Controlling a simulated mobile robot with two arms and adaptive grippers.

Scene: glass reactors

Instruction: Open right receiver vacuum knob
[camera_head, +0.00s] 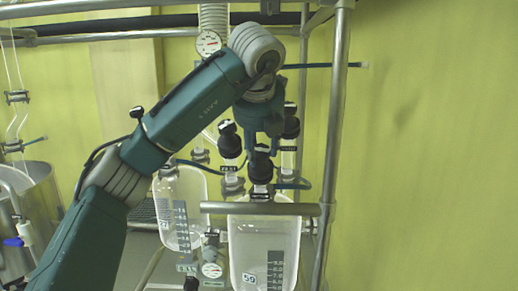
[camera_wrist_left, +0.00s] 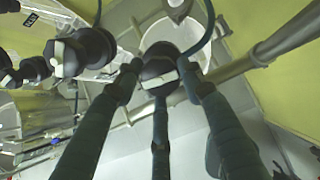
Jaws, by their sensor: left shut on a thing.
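The right receiver (camera_head: 263,248) is a clear glass vessel with a graduated scale, hanging below a metal bar. A black knob (camera_head: 261,170) stands at its top, just below my left gripper (camera_head: 262,148). In the left wrist view, this knob (camera_wrist_left: 158,57) has a white pointer bar lying nearly level, slightly tilted. The three dark fingers of my left gripper (camera_wrist_left: 160,80) close around the knob from both sides and below. The fingers hide part of the knob's rim. My right gripper is in neither view.
Other black knobs (camera_head: 230,142) (camera_head: 291,124) stand on glass fittings close to my left gripper. The left receiver (camera_head: 182,210) hangs beside the right one. A metal post (camera_head: 337,110) rises to the right, with a bare yellow wall (camera_head: 430,150) beyond.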

